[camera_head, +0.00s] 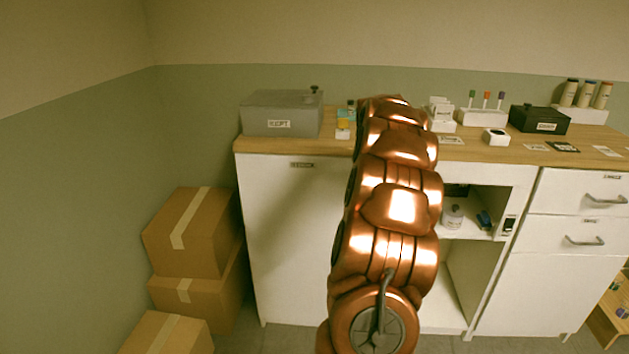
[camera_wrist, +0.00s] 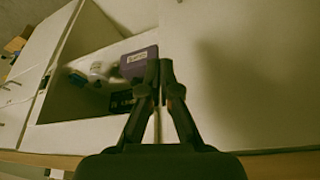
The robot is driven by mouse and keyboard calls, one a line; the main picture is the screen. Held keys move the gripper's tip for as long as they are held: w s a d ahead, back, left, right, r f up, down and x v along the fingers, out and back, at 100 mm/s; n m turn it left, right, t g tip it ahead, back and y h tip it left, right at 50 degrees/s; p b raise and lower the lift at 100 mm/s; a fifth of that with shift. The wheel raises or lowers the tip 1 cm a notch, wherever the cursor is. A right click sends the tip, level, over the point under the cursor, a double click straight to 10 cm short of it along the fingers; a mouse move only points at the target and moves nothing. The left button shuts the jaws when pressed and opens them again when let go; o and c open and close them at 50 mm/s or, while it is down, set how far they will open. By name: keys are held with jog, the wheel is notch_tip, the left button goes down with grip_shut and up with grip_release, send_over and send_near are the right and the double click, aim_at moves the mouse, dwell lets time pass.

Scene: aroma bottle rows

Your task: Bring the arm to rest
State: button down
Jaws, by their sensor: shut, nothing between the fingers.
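My gripper (camera_wrist: 163,75) is shut and empty in the wrist view, its two dark fingertips together. It points at the white cabinet front, with the open shelf niche (camera_wrist: 70,105) to the left. A purple labelled box (camera_wrist: 139,63) shows just left of the fingertips; I cannot tell how far it is from them. In the head view my copper arm stretches forward over the middle of the cabinet, and my gripper is hidden behind it.
The wooden counter (camera_head: 330,146) carries a grey box (camera_head: 282,115), a dark box (camera_head: 540,119) and a rack of vials (camera_head: 483,116). A bottle (camera_head: 452,217) stands in the open niche. Cardboard boxes (camera_head: 192,230) are stacked at left. Drawers (camera_head: 575,192) are shut at right.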

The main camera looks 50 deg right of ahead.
jog(key=w+a+r+n+y, duration=0.1)
jog(key=w+a+n, duration=0.1)
jog(key=a, duration=0.7)
jog(key=w+a+n+y, duration=0.1)
jog(key=w+a+n, duration=0.15)
jog(key=a, duration=0.65)
jog(key=s+a+n+y, duration=0.1)
jog(key=s+a+n, duration=0.1)
jog(key=a, duration=0.7)
jog(key=s+a+n, duration=0.2)
jog(key=a, duration=0.7)
jog(key=s+a+f+n+g+y, duration=0.1)
jog(key=s+a+f+n+g, duration=0.15)
jog(key=s+a, duration=0.75)
jog(key=s+a+f+n+g, duration=0.15)
jog(key=s+a+n, duration=0.25)
jog(key=s+a, duration=0.65)
notch_tip(320, 180, up, 17)
jog(key=d+t+p, duration=0.1)
jog(key=p, duration=1.4)
jog(key=shift+s+d, duration=0.2)
jog(key=shift+d, duration=0.15)
